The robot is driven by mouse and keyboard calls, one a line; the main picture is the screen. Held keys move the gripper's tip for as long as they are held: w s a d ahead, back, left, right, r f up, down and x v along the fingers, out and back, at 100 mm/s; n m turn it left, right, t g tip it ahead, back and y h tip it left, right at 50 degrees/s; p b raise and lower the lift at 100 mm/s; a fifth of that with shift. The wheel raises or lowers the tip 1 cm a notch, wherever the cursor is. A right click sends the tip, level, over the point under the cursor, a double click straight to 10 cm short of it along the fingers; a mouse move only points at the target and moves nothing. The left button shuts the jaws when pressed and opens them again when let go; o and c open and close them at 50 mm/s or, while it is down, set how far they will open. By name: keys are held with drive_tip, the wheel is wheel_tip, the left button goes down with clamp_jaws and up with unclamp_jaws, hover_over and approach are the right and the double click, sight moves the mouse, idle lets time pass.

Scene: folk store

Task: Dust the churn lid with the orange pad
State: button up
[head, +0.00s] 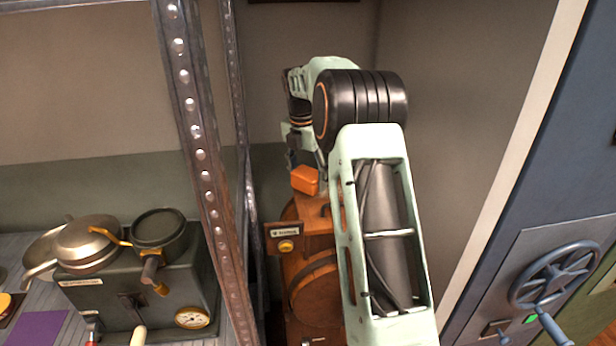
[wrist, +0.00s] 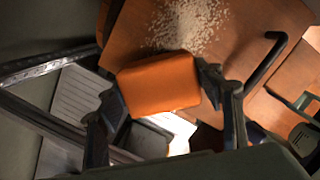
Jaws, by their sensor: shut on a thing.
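The orange pad (head: 305,179) is in my gripper above the churn in the head view. In the wrist view the orange pad (wrist: 159,83) sits between the two dark fingers of my gripper (wrist: 162,92), which is shut on it. The wooden churn (head: 312,285) stands upright behind the metal post, partly hidden by my arm. Its brown lid (wrist: 235,35) shows in the wrist view with a patch of pale dust (wrist: 185,24) just beyond the pad. A dark bent handle (wrist: 268,62) is on the lid. I cannot tell whether the pad touches the lid.
A perforated metal post (head: 197,135) stands left of the churn. Further left, a dark stove-like box (head: 135,300) carries pans (head: 158,230). A blue door with a handwheel (head: 553,275) is on the right.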

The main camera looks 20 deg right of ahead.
drive_tip(key=shift+f+b, duration=0.45)
drive_tip(key=shift+f, duration=0.55)
drive_tip(key=shift+d, duration=0.1)
drive_tip(key=shift+s+d+r+p, duration=0.1)
drive_tip(key=shift+d+p, duration=0.15)
drive_tip(key=shift+d, duration=0.25)
drive_tip(key=shift+s+d+p, duration=0.15)
drive_tip(key=shift+d+p, duration=0.05)
drive_tip(key=shift+d, duration=0.35)
drive_tip(key=shift+s+d+r+p, duration=0.1)
drive_tip(key=shift+d+p, duration=0.15)
drive_tip(key=shift+d, duration=0.25)
drive_tip(key=shift+s+d+f+p, duration=0.1)
drive_tip(key=shift+s+d+p, duration=0.3)
drive_tip(key=shift+d, duration=0.85)
drive_tip(key=shift+s+d+f+p, duration=0.15)
drive_tip(key=shift+d+p, duration=0.3)
drive_tip(key=shift+d, duration=0.85)
drive_tip(key=shift+s+d+f+p, duration=0.1)
drive_tip(key=shift+s+d+p, duration=0.3)
drive_tip(key=shift+d, duration=0.85)
drive_tip(key=shift+s+d+r+p, duration=0.15)
drive_tip(key=shift+d+p, duration=0.35)
drive_tip(key=shift+d, duration=0.4)
drive_tip(key=shift+s+d+r+p, duration=0.1)
drive_tip(key=shift+d+p, duration=0.35)
drive_tip(key=shift+d, duration=0.4)
drive_tip(key=shift+f, duration=0.1)
drive_tip(key=shift+w+a, duration=0.1)
drive_tip(key=shift+a, duration=0.05)
